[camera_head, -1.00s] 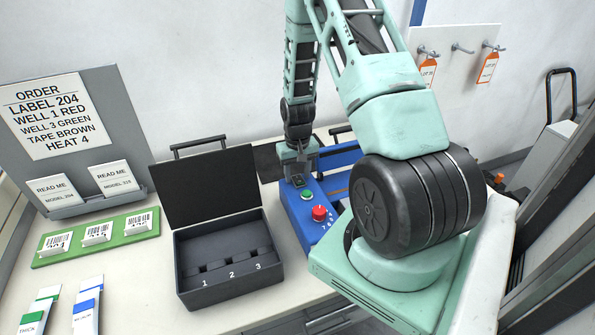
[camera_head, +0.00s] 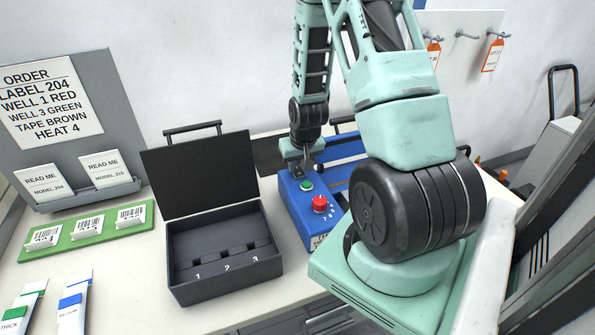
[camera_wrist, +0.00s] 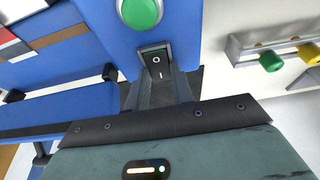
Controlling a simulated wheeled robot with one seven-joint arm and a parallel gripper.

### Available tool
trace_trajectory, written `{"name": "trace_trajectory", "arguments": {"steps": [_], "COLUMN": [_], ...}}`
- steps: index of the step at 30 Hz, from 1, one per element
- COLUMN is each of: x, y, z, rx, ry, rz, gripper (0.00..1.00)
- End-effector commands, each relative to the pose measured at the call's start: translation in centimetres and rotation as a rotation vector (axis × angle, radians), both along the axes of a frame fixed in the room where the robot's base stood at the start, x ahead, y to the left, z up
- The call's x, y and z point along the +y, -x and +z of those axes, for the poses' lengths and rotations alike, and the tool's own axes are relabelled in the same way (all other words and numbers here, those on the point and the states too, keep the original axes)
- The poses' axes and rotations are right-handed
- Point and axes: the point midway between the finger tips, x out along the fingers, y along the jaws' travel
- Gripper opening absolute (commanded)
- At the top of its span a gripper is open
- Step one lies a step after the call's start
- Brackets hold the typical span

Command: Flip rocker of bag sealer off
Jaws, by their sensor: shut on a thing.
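The blue bag sealer (camera_head: 296,205) stands on the table, with a green button (camera_head: 306,186) and a red knob (camera_head: 320,204) on its top. My gripper (camera_head: 298,173) points down at the sealer's far end, behind the green button. In the wrist view, the black rocker (camera_wrist: 156,62), marked O and I, sits below the large green button (camera_wrist: 140,10). My gripper's fingertips (camera_wrist: 158,84) are at the rocker, one on each side of its I end, with little gap. They look shut on it. Which way the rocker tilts is hard to tell. In the head view the gripper hides the rocker.
An open black case (camera_head: 222,250) with numbered wells stands left of the sealer. Further left are a green label rack (camera_head: 85,228) and an order board (camera_head: 45,110). In the wrist view, coloured knobs (camera_wrist: 271,61) show at the right.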

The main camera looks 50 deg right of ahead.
Motion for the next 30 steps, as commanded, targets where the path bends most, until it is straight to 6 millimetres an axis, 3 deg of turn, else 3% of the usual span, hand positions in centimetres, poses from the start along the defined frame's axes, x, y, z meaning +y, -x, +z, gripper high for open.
{"name": "trace_trajectory", "arguments": {"steps": [11, 12, 14, 23, 30], "x": [0.0, 0.0, 0.0, 0.0, 0.4], "y": [0.0, 0.0, 0.0, 0.1, 0.6], "z": [0.1, 0.1, 0.1, 0.1, 2.3], "rx": [-0.019, -0.019, -0.019, -0.018, -0.021], "ry": [0.011, 0.011, 0.011, 0.011, 0.013], "rz": [-0.001, -0.001, -0.001, 0.0, 0.0], "gripper": [0.01, 0.32, 0.45, 0.45, 0.45]}}
